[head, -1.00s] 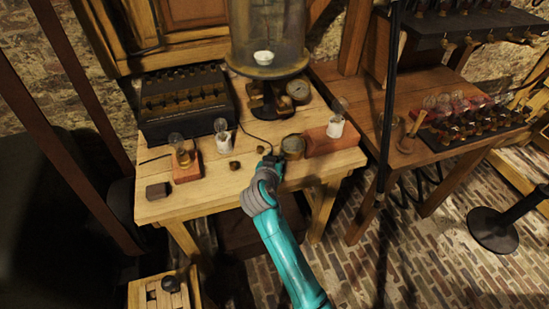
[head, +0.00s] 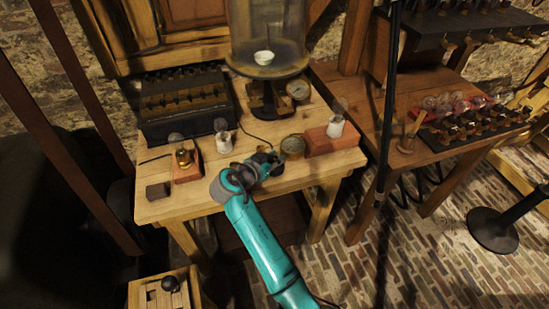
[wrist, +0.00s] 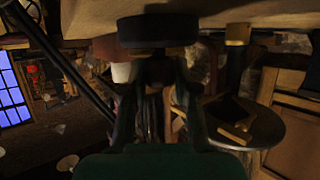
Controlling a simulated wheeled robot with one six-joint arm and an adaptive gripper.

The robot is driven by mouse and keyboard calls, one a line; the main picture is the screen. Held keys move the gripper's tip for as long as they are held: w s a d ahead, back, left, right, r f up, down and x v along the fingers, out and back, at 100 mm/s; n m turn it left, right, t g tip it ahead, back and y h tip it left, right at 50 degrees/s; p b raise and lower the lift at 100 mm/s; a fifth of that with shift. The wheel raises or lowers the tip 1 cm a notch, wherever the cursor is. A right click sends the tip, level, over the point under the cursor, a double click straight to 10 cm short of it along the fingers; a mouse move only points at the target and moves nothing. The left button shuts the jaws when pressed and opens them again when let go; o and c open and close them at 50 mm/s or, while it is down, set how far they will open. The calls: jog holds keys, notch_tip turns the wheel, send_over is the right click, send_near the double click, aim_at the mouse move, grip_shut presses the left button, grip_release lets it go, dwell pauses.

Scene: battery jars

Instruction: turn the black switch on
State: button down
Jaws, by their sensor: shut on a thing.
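My gripper (head: 267,161) is low over the front middle of the wooden table, at the end of my teal arm. In the wrist view its two fingers (wrist: 158,72) are closed together on a dark part. A black rounded piece, which looks like the black switch (wrist: 158,30), lies right beyond the fingertips. In the head view the switch is mostly hidden by my gripper, where a thin black cable runs down to it. I cannot tell the switch's position.
A round brass gauge (head: 293,146) stands close to the right of my gripper. A red-brown block (head: 330,142) with a white jar (head: 336,126) is further right. A glass bell jar (head: 268,35) stands behind.

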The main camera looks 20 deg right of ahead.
jog(key=c, duration=0.9)
grip_release()
jog(key=shift+o, duration=0.2)
jog(key=v, duration=1.2)
